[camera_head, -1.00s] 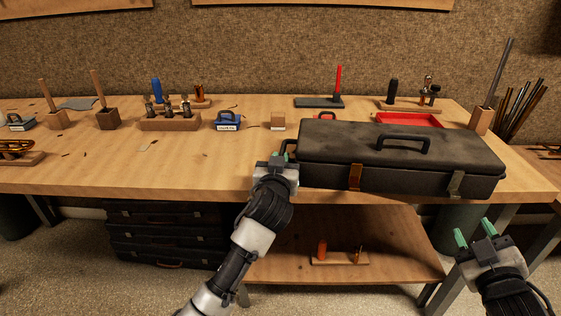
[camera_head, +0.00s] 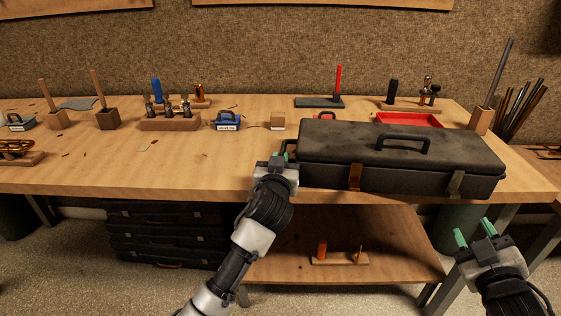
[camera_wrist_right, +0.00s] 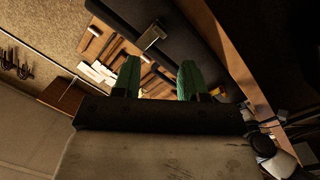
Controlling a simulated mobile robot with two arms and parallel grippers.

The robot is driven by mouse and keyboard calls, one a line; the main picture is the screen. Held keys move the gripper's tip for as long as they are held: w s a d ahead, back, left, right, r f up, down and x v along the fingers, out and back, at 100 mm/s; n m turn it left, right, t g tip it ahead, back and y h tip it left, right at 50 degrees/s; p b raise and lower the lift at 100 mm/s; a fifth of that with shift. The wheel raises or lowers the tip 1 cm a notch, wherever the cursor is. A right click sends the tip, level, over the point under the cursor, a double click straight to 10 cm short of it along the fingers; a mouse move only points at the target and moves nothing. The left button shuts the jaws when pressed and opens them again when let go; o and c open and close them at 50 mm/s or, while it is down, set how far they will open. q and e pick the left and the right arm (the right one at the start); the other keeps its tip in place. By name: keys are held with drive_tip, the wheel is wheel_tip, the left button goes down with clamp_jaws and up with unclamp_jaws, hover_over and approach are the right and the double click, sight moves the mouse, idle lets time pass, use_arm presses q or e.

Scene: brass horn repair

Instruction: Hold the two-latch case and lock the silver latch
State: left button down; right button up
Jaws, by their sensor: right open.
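The wooden bench (camera_head: 220,170) has free room left of the case. A red tray (camera_head: 408,120) and a wooden block with a dark rod (camera_head: 482,120) stand behind the case. A lower shelf (camera_head: 390,258) lies under the bench.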

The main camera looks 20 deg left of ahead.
drive_tip(key=c, duration=0.7)
drive_tip(key=shift+w, duration=0.1)
clamp_jaws()
drive_tip(key=w+a+r+m+g+h, duration=0.1)
drive_tip(key=w+a+m+g, duration=0.25)
drive_tip(key=a, duration=0.25)
drive_tip(key=w+a+r+m+g+h, duration=0.1)
drive_tip(key=w+a+m+g+h, duration=0.1)
drive_tip(key=a+g, duration=0.35)
drive_tip(key=s+a+r+m+g+h, duration=0.2)
drive_tip(key=s+r+m+h, duration=0.1)
drive_tip(key=r+h, duration=0.3)
drive_tip(key=shift+r, duration=0.6)
drive_tip(key=shift+m, duration=0.25)
